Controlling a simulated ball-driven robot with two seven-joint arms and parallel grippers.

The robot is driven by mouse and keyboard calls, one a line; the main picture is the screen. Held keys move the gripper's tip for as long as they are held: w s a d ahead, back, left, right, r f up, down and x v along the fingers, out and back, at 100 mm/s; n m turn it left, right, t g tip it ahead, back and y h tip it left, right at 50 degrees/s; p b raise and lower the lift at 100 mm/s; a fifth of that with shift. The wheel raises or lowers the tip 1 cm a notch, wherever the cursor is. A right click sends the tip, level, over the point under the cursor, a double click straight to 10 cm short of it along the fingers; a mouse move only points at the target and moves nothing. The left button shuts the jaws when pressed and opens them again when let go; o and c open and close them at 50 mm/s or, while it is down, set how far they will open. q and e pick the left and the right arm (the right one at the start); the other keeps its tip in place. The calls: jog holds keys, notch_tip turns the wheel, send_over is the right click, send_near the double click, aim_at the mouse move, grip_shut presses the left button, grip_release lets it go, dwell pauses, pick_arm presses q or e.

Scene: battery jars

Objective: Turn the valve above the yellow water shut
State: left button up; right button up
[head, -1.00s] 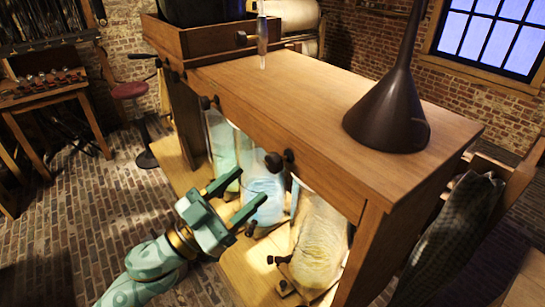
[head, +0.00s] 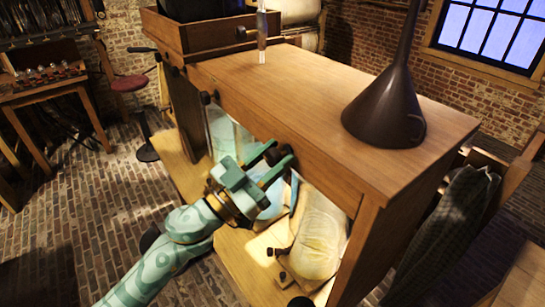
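A pale yellow jar (head: 320,238) stands below the front right part of the wooden bench. A dark valve knob (head: 280,154) sticks out of the bench's front edge, up and left of that jar. My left gripper (head: 281,156) is at this knob, with one green finger on either side of it. I cannot tell whether the fingers press on it. A bluish jar (head: 274,203) is mostly hidden behind the gripper. A pale greenish jar (head: 222,132) stands farther left. My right gripper is not in view.
The bench top (head: 290,95) carries a dark funnel (head: 385,112) and a small upright glass tube (head: 262,37). Another dark knob (head: 207,97) is farther left on the front edge. A dark cloth (head: 450,235) hangs at the right.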

pick_arm(q)
jog(key=shift+m+g+h, duration=0.3)
jog(key=shift+m, duration=0.2)
jog(key=m+g+h, duration=0.1)
jog(key=m+g, duration=0.1)
jog(key=m, duration=0.3)
jog(key=shift+m, duration=0.3)
jog(key=m+g, duration=0.1)
jog(key=m, duration=0.2)
jog(key=m+g+p, duration=0.1)
jog(key=m+g, duration=0.1)
jog(key=m, duration=0.1)
jog(key=shift+g+h, duration=0.3)
jog(key=m+g+p, duration=0.1)
jog(key=m, duration=0.1)
jog(key=m+y, duration=0.1)
jog(key=m, duration=0.2)
jog(key=shift+a+r+g+p, duration=0.1)
jog(key=shift+g+p, duration=0.3)
jog(key=shift+m+g+y+p, duration=0.3)
jog(key=shift+m+p, duration=0.2)
jog(key=shift+m, duration=0.75)
jog(key=shift+m+g+y+p, duration=0.2)
jog(key=shift+m+y+p, duration=0.25)
jog(key=shift+m, duration=0.8)
jog(key=o, duration=1)
